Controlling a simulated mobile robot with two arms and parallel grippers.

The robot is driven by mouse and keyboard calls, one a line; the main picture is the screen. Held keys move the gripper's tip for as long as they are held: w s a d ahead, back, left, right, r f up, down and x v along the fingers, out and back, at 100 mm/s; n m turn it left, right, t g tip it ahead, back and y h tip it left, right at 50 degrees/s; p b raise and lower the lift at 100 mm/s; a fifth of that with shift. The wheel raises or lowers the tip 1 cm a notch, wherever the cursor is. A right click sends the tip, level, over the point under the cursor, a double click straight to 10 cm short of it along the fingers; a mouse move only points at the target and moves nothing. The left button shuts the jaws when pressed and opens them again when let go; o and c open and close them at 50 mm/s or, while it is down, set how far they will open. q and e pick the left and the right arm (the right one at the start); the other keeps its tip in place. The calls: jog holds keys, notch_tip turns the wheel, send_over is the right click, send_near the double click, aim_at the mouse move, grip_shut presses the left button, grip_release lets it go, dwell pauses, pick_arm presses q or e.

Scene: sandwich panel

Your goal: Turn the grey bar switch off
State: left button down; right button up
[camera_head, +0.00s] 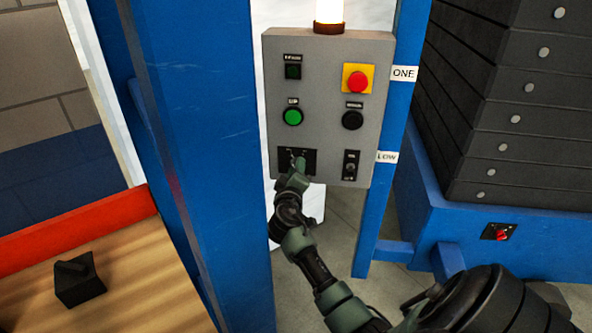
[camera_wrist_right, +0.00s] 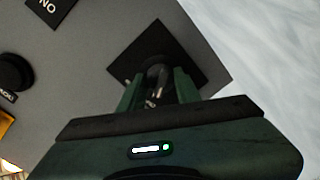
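The grey control panel (camera_head: 330,75) stands between blue posts. The grey bar switch (camera_wrist_right: 157,82) sits on a black square plate (camera_wrist_right: 197,60) in the right wrist view; in the head view this plate (camera_head: 309,160) is at the panel's lower left. My right gripper (camera_head: 298,168) is at the switch and partly covers it. In the right wrist view its two fingers (camera_wrist_right: 158,92) stand on either side of the bar. Whether they press on it is too dark to tell. My left gripper is not in view.
The panel also has a red button (camera_head: 358,82) on yellow, a green button (camera_head: 292,117), a black knob (camera_head: 352,120) and a small switch (camera_head: 350,166). A blue post (camera_head: 215,140) stands close left of my arm. A black block (camera_head: 78,282) lies on a wooden top.

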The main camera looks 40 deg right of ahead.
jog(key=o, duration=0.4)
jog(key=b+v, duration=0.1)
jog(key=v, duration=0.6)
jog(key=shift+s+a, duration=0.25)
jog(key=shift+a, duration=0.05)
jog(key=shift+f, duration=0.1)
